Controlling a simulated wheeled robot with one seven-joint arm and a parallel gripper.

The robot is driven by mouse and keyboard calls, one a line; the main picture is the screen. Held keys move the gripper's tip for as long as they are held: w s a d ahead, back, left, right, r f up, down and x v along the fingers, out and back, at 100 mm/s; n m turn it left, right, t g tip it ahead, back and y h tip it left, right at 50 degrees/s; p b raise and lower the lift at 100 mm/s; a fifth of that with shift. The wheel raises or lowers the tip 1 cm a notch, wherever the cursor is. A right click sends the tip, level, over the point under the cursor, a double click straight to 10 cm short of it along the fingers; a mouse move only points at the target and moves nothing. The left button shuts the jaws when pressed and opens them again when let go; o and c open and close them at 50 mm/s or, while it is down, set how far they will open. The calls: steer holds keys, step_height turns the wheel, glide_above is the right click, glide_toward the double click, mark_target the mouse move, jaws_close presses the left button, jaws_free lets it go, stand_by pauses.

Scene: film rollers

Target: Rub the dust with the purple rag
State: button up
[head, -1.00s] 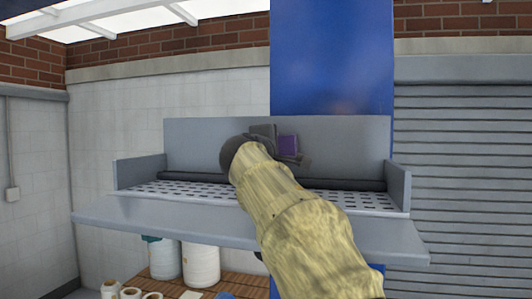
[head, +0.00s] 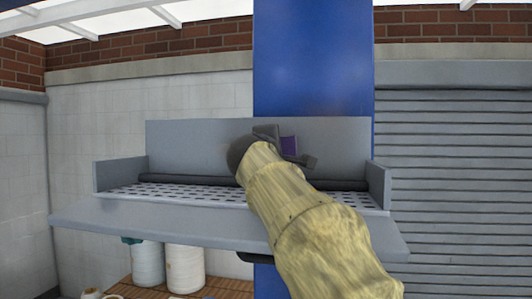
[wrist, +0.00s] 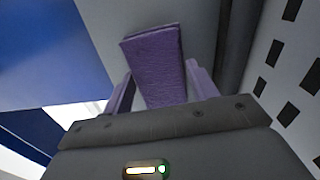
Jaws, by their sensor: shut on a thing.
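The purple rag (wrist: 158,65) is a folded block held between the two fingers of my gripper (wrist: 160,88) in the wrist view. My gripper is shut on the rag. My arm hides part of the shelf and roller. I cannot tell whether the rag touches the panel. A faint darker patch shows on the panel near my wrist, but I cannot make out dust clearly.
A dark roller (head: 200,180) runs along the back of the slotted grey shelf (head: 165,195), with upright end plates (head: 378,185) at both sides. A blue column (head: 313,60) stands behind. White spools (head: 185,268) stand on a wooden surface below.

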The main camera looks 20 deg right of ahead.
steer(key=shift+s+d, duration=0.25)
steer(key=shift+d, duration=0.15)
steer(key=shift+f, duration=0.1)
steer(key=shift+a, duration=0.15)
steer(key=shift+w+a, duration=1.05)
steer(key=shift+a, duration=0.3)
steer(key=shift+w+a, duration=0.55)
steer(key=shift+a, duration=0.15)
steer(key=shift+w+a, duration=0.5)
steer(key=shift+a, duration=0.2)
steer(key=shift+a, duration=0.1)
steer(key=shift+w+a, duration=0.55)
steer(key=shift+a, duration=0.15)
steer(key=shift+w+a, duration=0.45)
steer(key=shift+a, duration=0.2)
